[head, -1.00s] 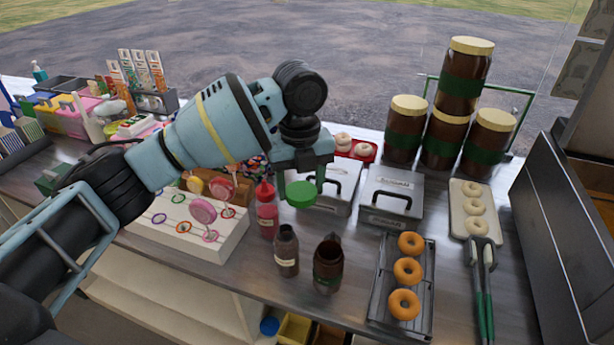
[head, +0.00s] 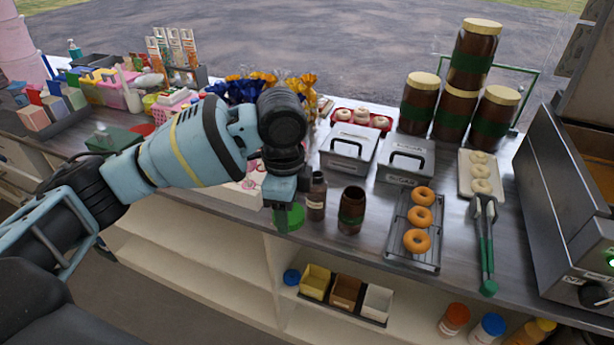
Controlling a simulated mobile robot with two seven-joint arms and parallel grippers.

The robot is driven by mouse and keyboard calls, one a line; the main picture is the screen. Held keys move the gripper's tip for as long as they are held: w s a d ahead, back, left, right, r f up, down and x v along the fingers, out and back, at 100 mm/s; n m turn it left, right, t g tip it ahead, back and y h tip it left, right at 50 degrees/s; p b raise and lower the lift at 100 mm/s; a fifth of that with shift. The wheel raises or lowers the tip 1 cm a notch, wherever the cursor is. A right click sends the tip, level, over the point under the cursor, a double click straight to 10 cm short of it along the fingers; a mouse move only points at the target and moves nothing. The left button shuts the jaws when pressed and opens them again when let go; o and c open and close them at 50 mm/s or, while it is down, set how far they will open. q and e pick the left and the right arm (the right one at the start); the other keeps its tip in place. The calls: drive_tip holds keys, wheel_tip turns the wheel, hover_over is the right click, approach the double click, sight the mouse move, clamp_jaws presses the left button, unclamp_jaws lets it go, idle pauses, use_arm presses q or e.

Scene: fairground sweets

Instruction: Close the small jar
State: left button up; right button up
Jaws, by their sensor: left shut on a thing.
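My left gripper (head: 286,204) points down and is shut on a round green lid (head: 290,218). The lid is held to the left of the jar, apart from it, over the counter's front edge in the picture. A brown bottle (head: 316,202) with a pale label stands between the lid and the jar. The fingertips are partly hidden by the gripper body. My right gripper is not in view.
A rack of doughnuts (head: 412,245) stands right of the jar, with green-handled tongs (head: 487,245) beyond. Two grey metal boxes (head: 347,150) stand behind. Large cream-lidded jars (head: 421,100) are stacked at the back. Shelf bins (head: 346,290) sit below the counter.

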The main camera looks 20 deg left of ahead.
use_arm(q)
drive_tip(key=s+a+f+n, duration=0.2)
drive_tip(key=s+f+n, duration=0.2)
drive_tip(key=s+n, duration=0.6)
drive_tip(key=shift+s+a+n, duration=0.2)
drive_tip(key=shift+s+n, duration=0.05)
drive_tip(key=shift+n, duration=2.75)
